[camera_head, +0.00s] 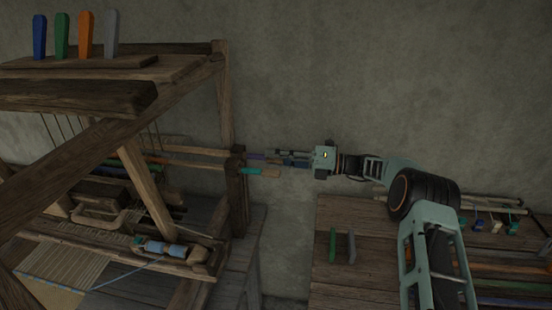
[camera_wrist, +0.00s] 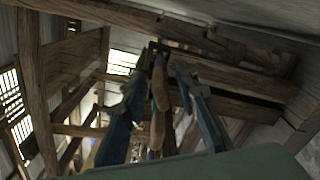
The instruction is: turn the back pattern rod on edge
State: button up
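Two pattern rods stick out of the loom's right post in the head view. The purple rod (camera_head: 257,157) is the farther one and points at my gripper. The teal rod (camera_head: 250,171) is nearer, with a pale wooden end (camera_head: 271,173). My gripper (camera_head: 283,158) points left at the loom, level with the purple rod. In the wrist view, the fingers (camera_wrist: 160,76) stand apart, with wooden rod ends (camera_wrist: 158,95) in the gap between them. I see no finger clearly pressing on a rod. Whether the purple rod lies flat or on edge is too small to tell.
The loom post (camera_head: 237,190) stands just left of the rods. Blue, green, orange and grey pegs (camera_head: 86,36) stand on the loom's top shelf. A wooden table (camera_head: 340,275) at right holds a green and a grey upright piece (camera_head: 332,245) and several rods. The wall is behind.

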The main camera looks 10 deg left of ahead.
grip_shut()
jog(key=shift+n, duration=0.3)
jog(key=n+b, duration=0.2)
jog(key=n, duration=0.2)
jog(key=shift+f+n+b, duration=0.1)
jog(key=shift+n+b, duration=0.25)
jog(key=shift+n, duration=0.05)
jog(key=n+b, duration=0.2)
jog(key=n, duration=0.4)
jog(key=shift+s+b, duration=0.1)
jog(key=shift+b, duration=0.2)
jog(key=shift+n, duration=0.4)
grip_release()
